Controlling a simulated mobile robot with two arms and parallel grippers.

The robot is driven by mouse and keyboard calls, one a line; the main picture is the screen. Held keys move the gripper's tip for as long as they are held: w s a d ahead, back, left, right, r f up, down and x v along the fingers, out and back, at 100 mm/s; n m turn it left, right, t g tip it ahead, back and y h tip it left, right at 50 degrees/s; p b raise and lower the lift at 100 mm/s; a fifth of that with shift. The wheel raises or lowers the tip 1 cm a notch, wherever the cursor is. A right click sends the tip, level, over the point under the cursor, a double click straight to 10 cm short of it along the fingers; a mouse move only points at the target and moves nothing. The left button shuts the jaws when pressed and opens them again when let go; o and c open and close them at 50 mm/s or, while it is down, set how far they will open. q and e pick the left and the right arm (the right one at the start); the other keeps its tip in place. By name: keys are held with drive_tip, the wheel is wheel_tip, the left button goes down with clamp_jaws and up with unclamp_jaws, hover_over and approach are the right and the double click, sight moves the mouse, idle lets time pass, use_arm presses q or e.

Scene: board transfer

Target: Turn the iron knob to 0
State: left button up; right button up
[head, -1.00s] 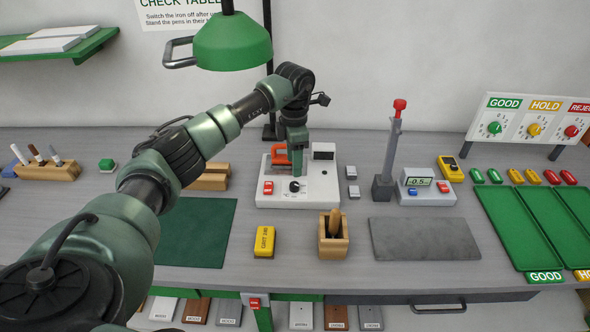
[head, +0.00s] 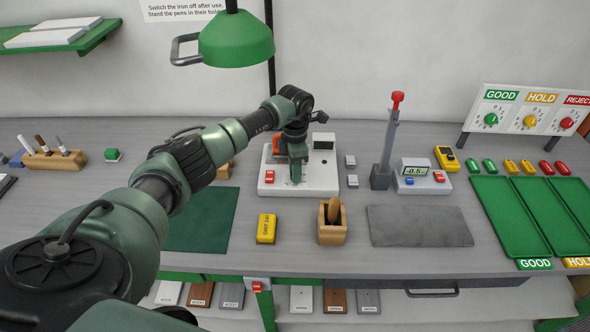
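The white soldering iron station (head: 325,176) stands at the middle of the bench, with a red switch (head: 269,177) on its front left and a dark display (head: 323,141) at its back right. My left gripper (head: 296,180) points down over the station's front middle, where the black knob was seen earlier. The gripper hides the knob, so its setting cannot be read. I cannot tell whether the fingers touch the knob or how far apart they are. The orange-red iron part (head: 276,146) shows partly behind the gripper. My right gripper is not in view.
A green lamp (head: 236,40) hangs above the arm. In front are a yellow block (head: 266,228), a wooden pot (head: 332,234) and a grey mat (head: 420,226). A meter (head: 422,177) and upright tool (head: 388,150) stand to the right. A green mat (head: 205,222) lies left.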

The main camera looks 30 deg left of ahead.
use_arm(q)
clamp_jaws()
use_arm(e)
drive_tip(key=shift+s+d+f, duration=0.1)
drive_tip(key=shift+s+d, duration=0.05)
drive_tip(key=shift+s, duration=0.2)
